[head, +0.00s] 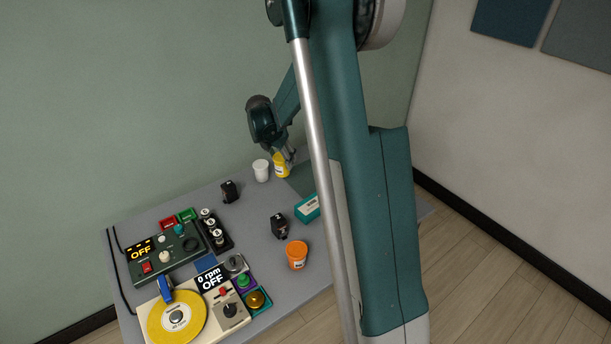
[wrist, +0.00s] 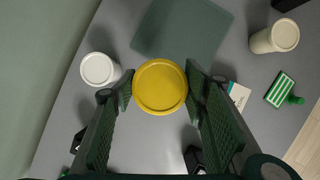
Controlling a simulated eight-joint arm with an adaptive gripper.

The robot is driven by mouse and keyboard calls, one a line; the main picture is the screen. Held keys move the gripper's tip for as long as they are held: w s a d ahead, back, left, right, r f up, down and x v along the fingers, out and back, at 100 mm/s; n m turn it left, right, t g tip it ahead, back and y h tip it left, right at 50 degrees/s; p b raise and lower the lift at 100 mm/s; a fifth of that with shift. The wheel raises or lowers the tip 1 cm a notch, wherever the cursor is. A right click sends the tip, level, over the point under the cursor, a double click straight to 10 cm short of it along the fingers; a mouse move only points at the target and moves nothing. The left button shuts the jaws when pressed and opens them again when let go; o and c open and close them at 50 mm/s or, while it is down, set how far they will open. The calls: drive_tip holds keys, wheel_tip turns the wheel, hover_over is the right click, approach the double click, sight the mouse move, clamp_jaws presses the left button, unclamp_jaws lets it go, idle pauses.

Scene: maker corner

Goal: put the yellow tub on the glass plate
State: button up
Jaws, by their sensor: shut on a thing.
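The yellow tub (head: 281,170) is upright at the far side of the table, and its round yellow lid (wrist: 160,87) fills the middle of the wrist view. My gripper (head: 285,156) is shut on it from above, with one finger on each side of the lid in the wrist view. Whether the tub touches the table I cannot tell. The glass plate (wrist: 184,28) is a dark green, see-through square just beyond the tub in the wrist view. In the head view the plate (head: 300,180) lies right of the tub, partly hidden by my arm.
A white tub (wrist: 98,69) stands close to the left of my gripper. A cream tub (wrist: 268,40) and a green-striped item (wrist: 281,89) are to the right. The orange tub (head: 297,254), teal box (head: 307,208), control panel and yellow turntable (head: 163,322) occupy the nearer table.

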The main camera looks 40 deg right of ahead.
drive_tip(key=d+m+g, duration=0.1)
drive_tip(key=d+m, duration=0.2)
drive_tip(key=d, duration=1.1)
drive_tip(key=shift+w+d+r+m+h+p, duration=0.2)
drive_tip(key=shift+w+r+m+h+p, duration=0.15)
drive_tip(key=shift+r+p, duration=0.1)
hover_over(309, 176)
wheel_tip(309, 176, down, 6)
drive_tip(key=shift+d+f+b, duration=0.15)
drive_tip(key=shift+b, duration=0.3)
drive_tip(key=shift+w+f, duration=0.1)
drive_tip(key=shift+f, duration=1.75)
drive_tip(key=shift+f+b, duration=0.2)
drive_tip(key=shift+b, duration=0.2)
drive_tip(key=o, duration=1.1)
